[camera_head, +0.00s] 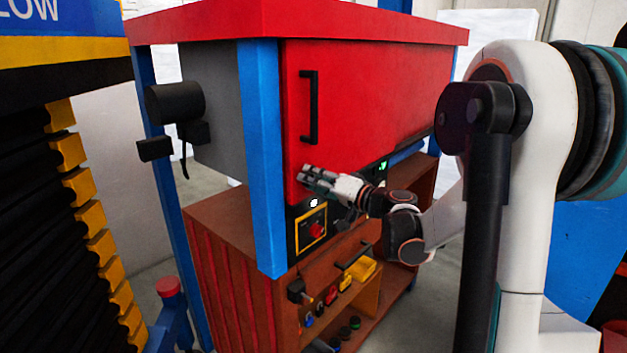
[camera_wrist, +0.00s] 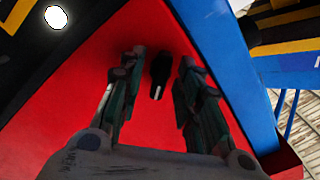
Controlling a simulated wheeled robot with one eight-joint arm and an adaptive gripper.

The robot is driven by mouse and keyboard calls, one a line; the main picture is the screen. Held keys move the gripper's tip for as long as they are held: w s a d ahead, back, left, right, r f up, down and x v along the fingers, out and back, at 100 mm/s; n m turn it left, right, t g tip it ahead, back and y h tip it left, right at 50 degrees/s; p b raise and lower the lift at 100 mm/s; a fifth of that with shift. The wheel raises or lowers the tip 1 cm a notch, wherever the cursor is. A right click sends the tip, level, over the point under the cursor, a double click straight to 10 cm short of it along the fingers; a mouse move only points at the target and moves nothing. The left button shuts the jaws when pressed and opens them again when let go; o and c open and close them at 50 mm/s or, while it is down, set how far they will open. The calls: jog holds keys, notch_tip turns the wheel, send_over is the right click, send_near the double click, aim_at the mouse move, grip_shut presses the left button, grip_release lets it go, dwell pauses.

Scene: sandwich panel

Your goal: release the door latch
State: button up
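The red door (camera_head: 365,95) of the cabinet is shut in the head view, with a black vertical bar handle (camera_head: 309,107) at its upper left. My gripper (camera_head: 308,177) is at the door's lower left corner. In the wrist view, a small black latch (camera_wrist: 160,72) with a pale stripe sits on the red door (camera_wrist: 90,90). The fingers of my gripper (camera_wrist: 158,64) are open, one on each side of the latch, with visible gaps. Contact with the latch does not show. In the head view my gripper hides the latch.
A blue post (camera_head: 262,155) stands just left of the door. Below the gripper is a dark panel with a yellow-framed red knob (camera_head: 317,230) and a white round light (camera_head: 313,202). A brown shelf with small coloured items is lower down. A yellow-black stack (camera_head: 90,210) stands left.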

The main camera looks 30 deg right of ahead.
grip_shut()
jog(key=shift+m, duration=0.4)
jog(key=shift+m+b, duration=1.35)
jog(key=shift+m, duration=2.25)
grip_release()
